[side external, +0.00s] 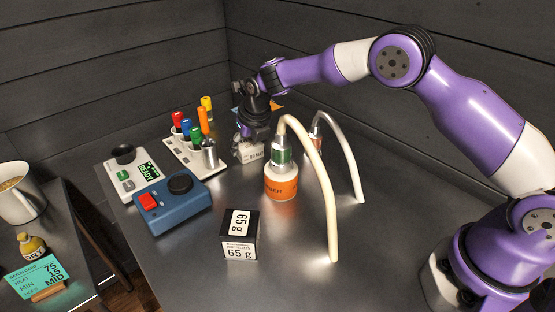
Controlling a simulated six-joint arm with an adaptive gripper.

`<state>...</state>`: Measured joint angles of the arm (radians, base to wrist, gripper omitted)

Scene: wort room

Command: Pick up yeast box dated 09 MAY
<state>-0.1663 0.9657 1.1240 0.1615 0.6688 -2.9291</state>
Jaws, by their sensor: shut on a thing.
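My gripper (252,138) points down at the back of the table, behind the orange-labelled bottle. It is shut on a small pale box (249,154) whose label ends in "MAY". The day number is too small to read surely. The gripper's jaws cover the box's upper part. I cannot tell whether its base touches the table. Another box (240,236), black with white "65 g" labels, stands at the front, well apart from my gripper.
A bottle (281,187) with a cream curved tube stands just right of the held box; another tube (343,155) arches behind it. A rack (190,156) of coloured-capped tubes stands left. A scale (133,177) and a blue device (171,207) are further left. The front right table is clear.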

